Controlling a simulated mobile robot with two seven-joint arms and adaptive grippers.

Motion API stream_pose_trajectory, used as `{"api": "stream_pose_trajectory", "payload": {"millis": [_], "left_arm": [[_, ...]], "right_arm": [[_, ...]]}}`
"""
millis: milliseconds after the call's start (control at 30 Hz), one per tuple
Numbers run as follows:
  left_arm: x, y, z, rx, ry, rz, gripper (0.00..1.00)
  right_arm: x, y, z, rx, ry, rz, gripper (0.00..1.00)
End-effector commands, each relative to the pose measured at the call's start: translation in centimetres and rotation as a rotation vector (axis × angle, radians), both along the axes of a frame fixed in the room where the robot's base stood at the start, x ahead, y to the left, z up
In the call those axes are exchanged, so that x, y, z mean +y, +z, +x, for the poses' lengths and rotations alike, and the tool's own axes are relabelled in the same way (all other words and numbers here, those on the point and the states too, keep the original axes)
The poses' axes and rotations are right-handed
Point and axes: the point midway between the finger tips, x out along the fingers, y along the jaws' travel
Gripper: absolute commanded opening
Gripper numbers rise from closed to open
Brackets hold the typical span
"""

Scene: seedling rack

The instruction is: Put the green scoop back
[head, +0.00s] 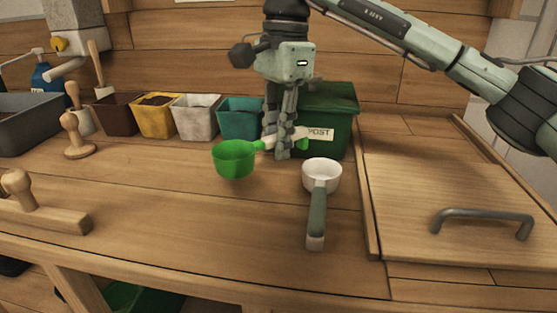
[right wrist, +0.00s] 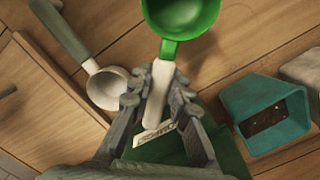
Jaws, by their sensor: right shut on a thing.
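The green scoop (head: 234,160) has a round bright green bowl and a pale handle. My right gripper (head: 281,150) is shut on its handle, with the bowl sticking out to the left. In the right wrist view the scoop's bowl (right wrist: 182,18) is at the top, and its handle runs down between the fingers of the gripper (right wrist: 157,95). The bowl appears upright, just over the bench; I cannot tell the exact gap. A dark green bin (head: 335,108) with a "POST" label stands right behind the gripper. My left gripper is not in view.
A white scoop (head: 321,174) with a grey-green handle lies on the bench (head: 180,225) just right of the green one. Brown, yellow, white and teal (head: 239,118) pots stand behind. A wooden lid with a handle (head: 482,217) is at right. The front middle is clear.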

Motion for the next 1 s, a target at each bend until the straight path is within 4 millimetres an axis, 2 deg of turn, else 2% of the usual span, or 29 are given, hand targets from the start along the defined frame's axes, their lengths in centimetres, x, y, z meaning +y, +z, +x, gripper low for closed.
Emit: {"api": "stream_pose_trajectory", "payload": {"millis": [133,400,533,800,833,967,1000], "left_arm": [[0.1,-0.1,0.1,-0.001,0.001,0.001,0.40],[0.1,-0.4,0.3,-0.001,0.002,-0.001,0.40],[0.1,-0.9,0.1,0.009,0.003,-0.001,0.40],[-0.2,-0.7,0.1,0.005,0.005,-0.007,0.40],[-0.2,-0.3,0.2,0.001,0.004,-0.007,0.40],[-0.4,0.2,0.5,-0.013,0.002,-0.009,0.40],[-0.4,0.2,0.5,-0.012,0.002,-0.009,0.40]], "right_arm": [[-0.3,-0.8,0.0,0.001,0.002,0.000,0.00],[-0.3,-4.1,0.0,0.001,0.001,0.000,0.00],[-0.3,-4.2,0.0,0.000,0.001,0.000,0.00],[-0.2,-4.6,0.0,0.000,0.001,0.000,0.00],[-0.2,-4.5,0.0,0.000,0.001,0.000,0.21],[-0.2,-4.5,0.0,0.000,0.001,0.000,0.37],[-0.2,-4.5,0.0,0.000,0.001,0.000,0.38]]}}
